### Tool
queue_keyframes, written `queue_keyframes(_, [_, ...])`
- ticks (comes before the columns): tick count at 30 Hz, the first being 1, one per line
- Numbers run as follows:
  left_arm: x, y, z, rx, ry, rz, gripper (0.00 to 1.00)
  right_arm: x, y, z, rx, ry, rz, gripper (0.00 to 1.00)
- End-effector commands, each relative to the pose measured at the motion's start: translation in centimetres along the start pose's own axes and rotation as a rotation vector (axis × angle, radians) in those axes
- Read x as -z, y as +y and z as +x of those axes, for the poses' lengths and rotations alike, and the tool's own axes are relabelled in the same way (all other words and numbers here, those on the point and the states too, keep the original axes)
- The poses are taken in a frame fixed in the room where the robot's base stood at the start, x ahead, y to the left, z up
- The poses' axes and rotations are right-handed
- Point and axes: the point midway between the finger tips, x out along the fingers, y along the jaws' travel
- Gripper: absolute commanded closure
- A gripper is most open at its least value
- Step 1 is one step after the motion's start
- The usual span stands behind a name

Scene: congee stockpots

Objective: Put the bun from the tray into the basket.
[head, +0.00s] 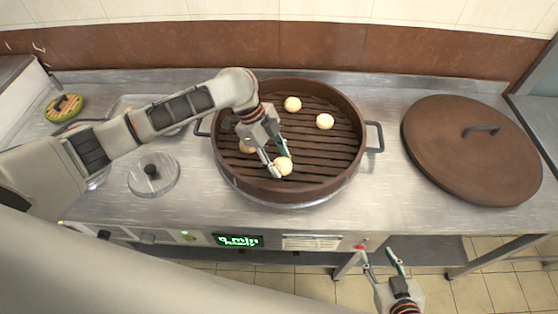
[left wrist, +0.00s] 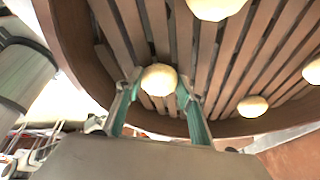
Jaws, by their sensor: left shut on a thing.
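The basket (head: 362,150) is a round brown slatted steamer in the middle of the counter. My left gripper (head: 276,169) reaches down inside its near part and is shut on a pale round bun (head: 283,166). In the left wrist view the bun (left wrist: 158,79) sits between the two fingertips, over the slats; I cannot tell whether it touches them. Other buns lie in the basket: two toward the back (head: 292,104) (head: 325,121) and one partly hidden by my left gripper (head: 247,147). A metal tray (head: 128,103) is partly hidden behind my left arm. My right gripper (head: 378,256) is open and empty before the counter.
A large brown lid (head: 460,155) lies on the counter to the right of the basket. A small round lid with a black knob (head: 152,175) is at the left. A green and yellow round thing (head: 65,107) lies at the far left. The basket has side handles (head: 375,137).

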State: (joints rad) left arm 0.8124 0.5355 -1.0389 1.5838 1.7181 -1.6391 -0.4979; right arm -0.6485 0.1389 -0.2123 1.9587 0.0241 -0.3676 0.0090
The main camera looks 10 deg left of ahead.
Motion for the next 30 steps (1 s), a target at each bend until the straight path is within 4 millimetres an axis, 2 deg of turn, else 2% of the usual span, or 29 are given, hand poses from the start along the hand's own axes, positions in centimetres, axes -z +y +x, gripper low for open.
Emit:
queue_keyframes(11, [-0.1,0.0,0.3,0.001,0.000,0.001,0.82,0.5,0.1,-0.1,-0.002,0.008,0.000,0.60])
queue_keyframes(12, [-0.1,0.0,0.3,0.001,0.000,0.001,0.55,0.5,0.1,-0.1,-0.002,0.008,0.000,0.60])
queue_keyframes(13, [-0.1,0.0,0.3,0.001,0.000,0.002,0.47,0.5,0.1,-0.1,-0.002,0.008,0.000,0.60])
queue_keyframes(14, [-0.1,0.0,0.3,0.001,0.000,0.002,0.45,0.5,0.1,-0.1,-0.001,0.007,0.000,0.60])
queue_keyframes(25, [0.0,-0.1,0.1,0.002,0.000,0.002,0.45,0.2,0.0,0.0,-0.001,0.003,0.000,0.60])
queue_keyframes(30, [0.0,-0.2,-2.1,0.005,-0.001,0.002,0.45,0.3,0.1,-0.2,0.000,-0.001,-0.001,0.60])
